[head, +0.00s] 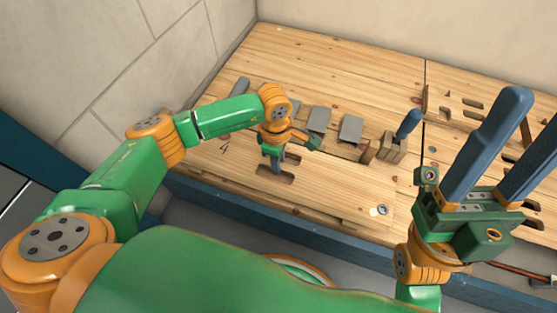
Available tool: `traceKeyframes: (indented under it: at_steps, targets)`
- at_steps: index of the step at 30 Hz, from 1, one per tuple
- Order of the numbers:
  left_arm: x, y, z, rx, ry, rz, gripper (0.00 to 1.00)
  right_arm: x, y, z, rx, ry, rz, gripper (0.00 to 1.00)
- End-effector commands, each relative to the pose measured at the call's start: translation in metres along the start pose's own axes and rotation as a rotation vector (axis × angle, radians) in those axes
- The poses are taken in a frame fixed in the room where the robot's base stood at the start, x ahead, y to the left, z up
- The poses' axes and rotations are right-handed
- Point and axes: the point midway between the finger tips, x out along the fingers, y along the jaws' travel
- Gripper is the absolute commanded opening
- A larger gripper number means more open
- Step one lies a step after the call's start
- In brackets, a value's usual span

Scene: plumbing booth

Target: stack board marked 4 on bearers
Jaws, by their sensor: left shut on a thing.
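The board marked 4 (222,165) is a pale wooden board at the front left, with a dark 4 near its left side and dark slots near its middle. My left gripper (277,169) points down at these slots and is shut on the board; its fingertips are partly hidden. I cannot tell whether the board is lifted. My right gripper (533,108) is open and empty at the right, its two blue fingers pointing up and apart. I cannot make out the bearers for certain.
Grey flat pads (350,129) lie in a row behind my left gripper. A slotted wooden block (393,149) holds a blue-handled tool (409,123). A metal ring (382,210) lies near the front edge. More slotted wood (466,107) is at the right.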

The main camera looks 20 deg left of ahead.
Motion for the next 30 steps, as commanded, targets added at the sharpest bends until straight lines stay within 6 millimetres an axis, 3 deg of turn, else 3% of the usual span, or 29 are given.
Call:
traceKeyframes:
  at_steps: [5, 6, 9, 20, 26, 27, 30]
  targets:
    - [0.003, 0.001, 0.000, 0.000, -0.001, 0.002, 0.00, -0.003, 0.000, 0.001, 0.000, 0.000, 0.000, 0.50]
    - [0.002, 0.001, 0.000, 0.000, -0.001, 0.002, 0.38, -0.002, 0.000, 0.001, 0.000, 0.000, 0.000, 0.50]
    - [0.002, 0.001, 0.000, 0.000, -0.001, 0.002, 0.62, -0.002, 0.000, 0.001, 0.000, 0.000, 0.000, 0.50]
    - [0.003, 0.000, 0.000, 0.000, 0.001, 0.000, 0.62, 0.000, 0.000, -0.001, 0.001, 0.018, 0.000, 0.50]
    - [0.003, 0.000, 0.000, 0.000, 0.000, 0.000, 0.62, 0.018, 0.005, -0.020, 0.011, 0.175, 0.003, 0.50]
    - [-0.018, 0.001, 0.000, 0.000, 0.001, 0.003, 0.62, 0.026, 0.005, -0.018, 0.009, 0.130, 0.003, 0.50]
    - [-0.048, 0.001, 0.000, 0.001, 0.000, 0.004, 0.62, 0.033, 0.003, -0.014, 0.004, 0.056, 0.002, 0.50]
